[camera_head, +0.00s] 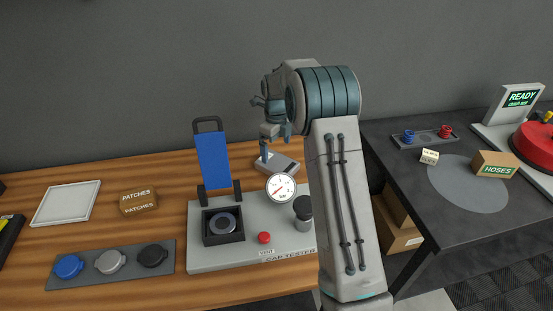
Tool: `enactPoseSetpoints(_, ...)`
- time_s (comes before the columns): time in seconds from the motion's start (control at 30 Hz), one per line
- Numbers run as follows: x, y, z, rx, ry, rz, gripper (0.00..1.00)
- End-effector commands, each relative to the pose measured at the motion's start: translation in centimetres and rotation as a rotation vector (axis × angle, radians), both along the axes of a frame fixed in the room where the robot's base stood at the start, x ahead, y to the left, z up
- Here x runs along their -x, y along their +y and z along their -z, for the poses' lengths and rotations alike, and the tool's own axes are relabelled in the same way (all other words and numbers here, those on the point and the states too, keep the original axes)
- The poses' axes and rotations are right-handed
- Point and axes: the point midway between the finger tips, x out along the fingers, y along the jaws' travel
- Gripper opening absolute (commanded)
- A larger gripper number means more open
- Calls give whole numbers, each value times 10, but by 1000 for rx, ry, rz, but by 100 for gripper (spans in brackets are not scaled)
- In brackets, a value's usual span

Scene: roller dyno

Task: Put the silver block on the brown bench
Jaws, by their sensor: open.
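The silver block (284,165) is a flat pale grey piece at the back of the brown bench (160,265), just behind the cap tester. It appears to lie on the wood, but its underside is partly hidden. My gripper (265,150) points down at the block's left part, with its jaws open. From here I cannot tell whether a finger touches the block. My arm hides the bench to the right of it.
The cap tester (200,258) carries a blue clamp (213,160), a gauge (281,188) and a red button (264,238). A cap tray (166,276), a patches box (139,201) and a white tray (67,203) lie left. A dark table (400,165) stands right.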

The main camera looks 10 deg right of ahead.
Motion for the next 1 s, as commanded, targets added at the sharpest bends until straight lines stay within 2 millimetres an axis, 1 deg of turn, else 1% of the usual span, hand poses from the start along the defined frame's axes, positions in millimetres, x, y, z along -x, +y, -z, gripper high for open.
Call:
enactPoseSetpoints(0.03, -1, 0, -10, 1, -4, 1, 100)
enactPoseSetpoints(0.1, -1, -1, -24, 1, -4, 1, 100)
enactPoseSetpoints(0.2, -1, 0, -39, 1, -2, 0, 100)
enactPoseSetpoints(0.37, 1, 0, -52, 0, 0, -7, 100)
enactPoseSetpoints(0.47, 9, 0, -65, 0, -8, -64, 100)
enactPoseSetpoints(0.57, 28, -1, -84, 2, -28, -206, 100)
enactPoseSetpoints(0.67, 58, -1, -108, 10, -51, -416, 100)
enactPoseSetpoints(0.7, 71, -1, -117, 14, -63, -507, 100)
enactPoseSetpoints(0.77, 92, -1, -128, 23, -75, -645, 100)
enactPoseSetpoints(0.8, 107, -1, -135, 30, -85, -737, 100)
enactPoseSetpoints(0.87, 128, -1, -144, 43, -98, -873, 100)
enactPoseSetpoints(0.9, 143, -1, -148, 52, -106, -965, 100)
enactPoseSetpoints(0.97, 166, -1, -155, 69, -117, -1102, 100)
enactPoseSetpoints(1.0, 181, -1, -158, 82, -125, -1194, 100)
